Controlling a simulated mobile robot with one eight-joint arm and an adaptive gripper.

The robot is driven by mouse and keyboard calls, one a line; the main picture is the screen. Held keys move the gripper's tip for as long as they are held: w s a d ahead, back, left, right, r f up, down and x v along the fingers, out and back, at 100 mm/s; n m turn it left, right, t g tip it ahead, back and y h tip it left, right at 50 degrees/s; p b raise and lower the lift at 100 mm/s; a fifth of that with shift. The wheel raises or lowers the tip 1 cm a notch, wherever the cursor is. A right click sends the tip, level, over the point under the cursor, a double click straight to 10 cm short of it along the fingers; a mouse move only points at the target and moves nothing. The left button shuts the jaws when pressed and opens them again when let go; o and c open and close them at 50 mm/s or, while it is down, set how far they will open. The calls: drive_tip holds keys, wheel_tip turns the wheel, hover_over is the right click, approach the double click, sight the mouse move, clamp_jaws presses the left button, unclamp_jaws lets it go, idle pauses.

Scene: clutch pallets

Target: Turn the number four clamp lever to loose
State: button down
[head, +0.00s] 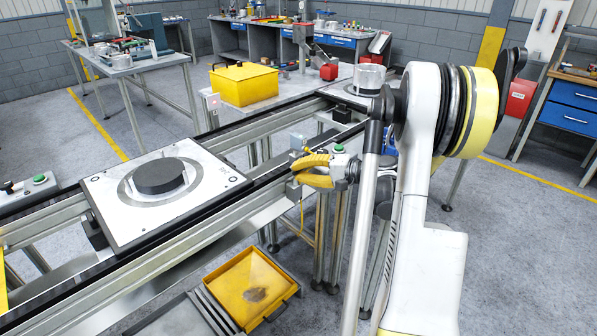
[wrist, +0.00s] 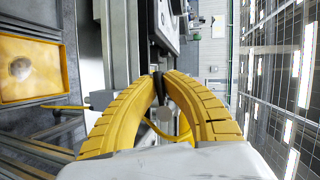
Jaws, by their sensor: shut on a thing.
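My gripper (head: 300,172) has yellow ribbed fingers and sits at the near side of the conveyor rail. In the wrist view its fingertips (wrist: 160,80) close on a small dark lever (wrist: 157,86) beside the rail. A round grey end (wrist: 165,114) shows just below the lever, between the fingers. In the head view the fingers mostly hide the lever. I cannot read a number on it or tell its loose or tight marks.
A white pallet (head: 104,188) with a black disc (head: 158,176) lies on the conveyor at left. A second pallet with a metal cylinder (head: 369,78) stands farther back. A yellow box (head: 244,84) is on the bench behind. A yellow tray (head: 245,282) sits low in front.

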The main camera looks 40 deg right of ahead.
drive_tip(key=c, duration=1.8)
unclamp_jaws()
drive_tip(key=v, duration=1.2)
